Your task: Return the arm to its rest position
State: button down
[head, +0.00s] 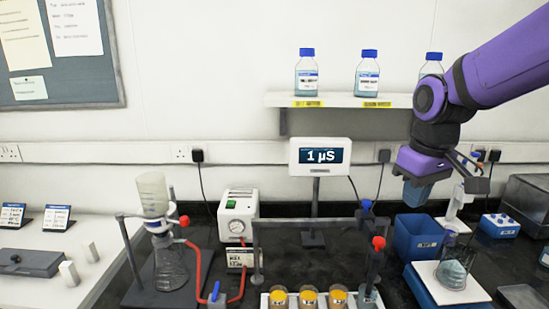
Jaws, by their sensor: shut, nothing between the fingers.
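My purple arm comes in from the upper right and bends down in front of the shelf. My gripper (474,172) is at its lower end, above the right side of the bench, tilted, shut and empty. It is above and apart from a white-topped blue stand that bears a small glass vessel (454,274). A blue open bin (418,236) stands below the wrist. The exact fingertips are small and partly confused with the things behind them.
A shelf (340,100) with blue-capped bottles (306,74) is behind the arm. A display (320,157) reading 1 µS stands mid-bench. A blue rack (499,226) is right.

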jog(key=s+d+r+m+t, duration=0.2)
jog(key=s, duration=0.6)
jog(key=s+d+r+m+t, duration=0.2)
jog(key=s, duration=0.6)
jog(key=shift+d+r, duration=0.2)
jog(key=shift+r, duration=0.05)
dwell(1.0)
